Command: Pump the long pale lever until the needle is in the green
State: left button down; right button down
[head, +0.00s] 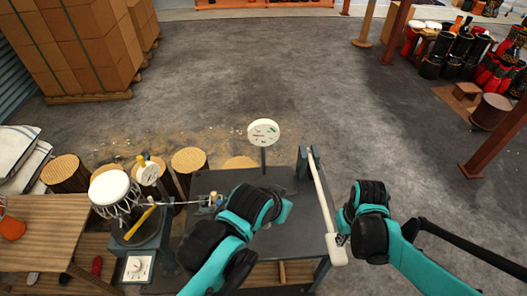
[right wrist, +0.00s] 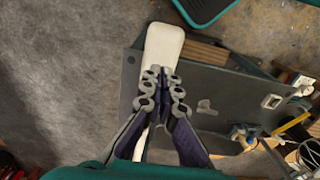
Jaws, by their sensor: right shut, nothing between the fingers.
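The long pale lever (head: 321,195) slants from its post on the dark workbench (head: 285,184) to a wide flat end (head: 337,251) towards me. My right gripper (head: 342,239) is at that end, its fingers shut with nothing between them. In the right wrist view the fingertips (right wrist: 163,76) overlap the lever just below its pale end (right wrist: 164,45); I cannot tell if they touch. The round white gauge (head: 263,132) stands behind the bench, with a green mark at its upper right; its needle is too small to read. My left arm covers the bench's middle; its gripper is hidden.
A wooden table (head: 45,232) is at far left. Stacked boxes (head: 80,45) stand behind. Open grey floor (head: 390,120) lies behind and right of the bench.

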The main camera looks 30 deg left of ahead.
notch_tip(320, 180, down, 18)
jog(key=b, duration=1.5)
notch_tip(320, 180, up, 19)
jog(key=p, duration=1.4)
jog(key=shift+s+d+f, duration=0.1)
jog(key=shift+s+f, duration=0.05)
jog(key=shift+f, duration=0.1)
notch_tip(320, 180, down, 19)
jog(key=b, duration=1.6)
notch_tip(320, 180, up, 19)
jog(key=p, duration=1.5)
jog(key=shift+s+d, duration=0.1)
